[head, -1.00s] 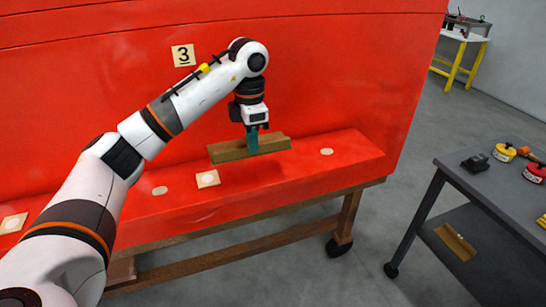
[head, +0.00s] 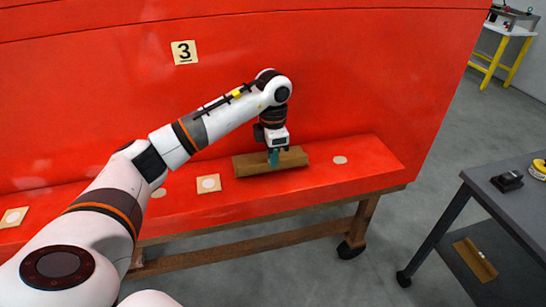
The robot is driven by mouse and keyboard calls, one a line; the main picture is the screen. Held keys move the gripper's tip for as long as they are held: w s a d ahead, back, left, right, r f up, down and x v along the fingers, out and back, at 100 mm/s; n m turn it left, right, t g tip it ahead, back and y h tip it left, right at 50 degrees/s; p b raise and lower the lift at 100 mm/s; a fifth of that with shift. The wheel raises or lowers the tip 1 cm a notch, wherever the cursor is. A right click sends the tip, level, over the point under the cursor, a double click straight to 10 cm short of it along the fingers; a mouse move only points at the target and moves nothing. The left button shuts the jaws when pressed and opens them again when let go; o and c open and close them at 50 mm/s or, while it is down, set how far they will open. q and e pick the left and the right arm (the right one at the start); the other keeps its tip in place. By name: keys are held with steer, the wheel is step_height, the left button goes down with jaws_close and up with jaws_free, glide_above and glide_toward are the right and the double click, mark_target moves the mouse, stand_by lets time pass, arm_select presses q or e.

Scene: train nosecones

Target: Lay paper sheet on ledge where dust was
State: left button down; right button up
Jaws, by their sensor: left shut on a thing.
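My left gripper (head: 273,158) has teal fingertips and is shut on a long brown piece (head: 248,166), possibly a folded paper sheet or a block. The piece lies lengthwise low over the red ledge (head: 375,165); I cannot tell if it touches. A tan paper square (head: 201,190) with a pale disc lies on the ledge left of it. Another tan square (head: 9,222) lies at the far left. Bare pale round spots show right of the piece (head: 340,160) and left of the nearer square (head: 160,192). My right gripper is not in view.
The red body with a "3" plate (head: 184,52) rises behind the ledge, on a wooden wheeled stand (head: 240,241). A dark grey cart (head: 520,190) stands at the right, with a black item (head: 507,181) on top and a tan piece (head: 474,260) on its lower shelf.

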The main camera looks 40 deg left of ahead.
arm_select(q)
steer(key=shift+s+f, duration=0.1)
steer(key=shift+f, duration=0.7)
steer(key=c, duration=1.4)
jaws_free()
steer(key=shift+c, duration=0.2)
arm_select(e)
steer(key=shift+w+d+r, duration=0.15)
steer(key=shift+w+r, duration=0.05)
